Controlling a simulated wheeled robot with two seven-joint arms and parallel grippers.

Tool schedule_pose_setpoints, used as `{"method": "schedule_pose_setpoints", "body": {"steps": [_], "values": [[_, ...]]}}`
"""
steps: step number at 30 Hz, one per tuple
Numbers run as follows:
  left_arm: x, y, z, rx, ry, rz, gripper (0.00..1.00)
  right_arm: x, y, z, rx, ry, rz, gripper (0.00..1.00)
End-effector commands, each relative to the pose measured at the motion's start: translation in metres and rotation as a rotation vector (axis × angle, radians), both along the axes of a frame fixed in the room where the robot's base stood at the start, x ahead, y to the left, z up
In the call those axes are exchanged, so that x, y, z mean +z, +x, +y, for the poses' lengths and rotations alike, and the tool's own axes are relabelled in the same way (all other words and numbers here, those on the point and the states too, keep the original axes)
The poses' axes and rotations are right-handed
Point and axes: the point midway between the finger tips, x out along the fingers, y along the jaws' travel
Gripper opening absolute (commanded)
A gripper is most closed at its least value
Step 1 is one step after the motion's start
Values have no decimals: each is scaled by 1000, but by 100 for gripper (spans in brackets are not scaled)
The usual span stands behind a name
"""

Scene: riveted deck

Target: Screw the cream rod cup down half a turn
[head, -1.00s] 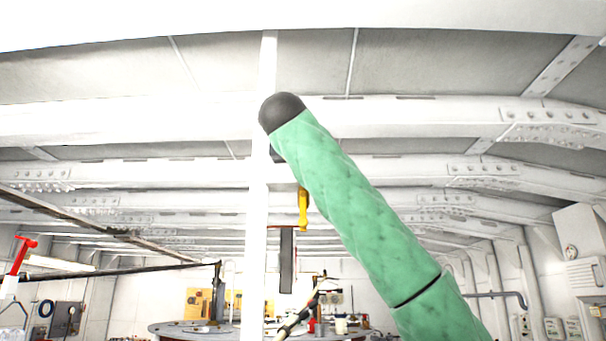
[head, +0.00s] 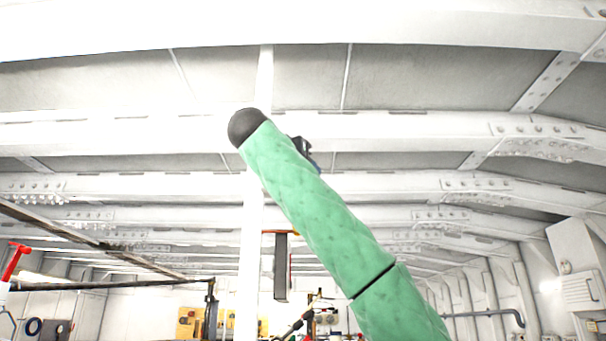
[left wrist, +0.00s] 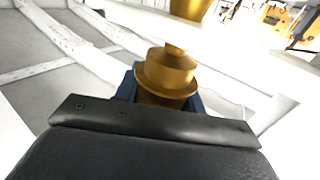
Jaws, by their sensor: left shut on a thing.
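In the left wrist view my left gripper (left wrist: 161,96) has dark blue fingers around a golden, brass-like stepped part (left wrist: 168,74) and is shut on it. The part has a wide flange and a narrower neck. Above it, at the top edge, is another golden piece (left wrist: 189,8), cut off by the frame. I see no plainly cream-coloured cup in either view. In the head view a small dark piece of what looks like my left gripper (head: 303,147) shows behind a green tubular link, which hides the rest. My right gripper is not in view.
A pale vertical post (head: 246,250) stands left of centre. A dark hanging bar (head: 281,268) is beside it. Yellow panels (head: 189,322) are on the far wall. A red-handled tool (head: 15,260) is at the far left. White riveted beams cross overhead.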

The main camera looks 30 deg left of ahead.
Motion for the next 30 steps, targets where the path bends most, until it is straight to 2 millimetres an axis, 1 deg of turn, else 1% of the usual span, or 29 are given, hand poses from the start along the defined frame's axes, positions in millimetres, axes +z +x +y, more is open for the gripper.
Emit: {"method": "schedule_pose_setpoints", "body": {"steps": [13, 14, 15, 17, 26, 30], "values": [[2, -1, 0, -8, 1, -4, 16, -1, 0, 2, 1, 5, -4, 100], [2, -1, 0, -8, 1, -4, 43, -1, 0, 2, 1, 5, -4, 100], [2, -1, 0, -8, 1, -3, 51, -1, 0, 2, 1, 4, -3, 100], [2, -1, 0, -8, 0, -3, 61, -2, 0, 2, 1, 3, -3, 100], [0, -1, 0, -8, 0, -1, 61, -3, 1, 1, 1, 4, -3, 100], [-1, -13, 0, -8, 0, -2, 61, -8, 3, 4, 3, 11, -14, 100]]}}
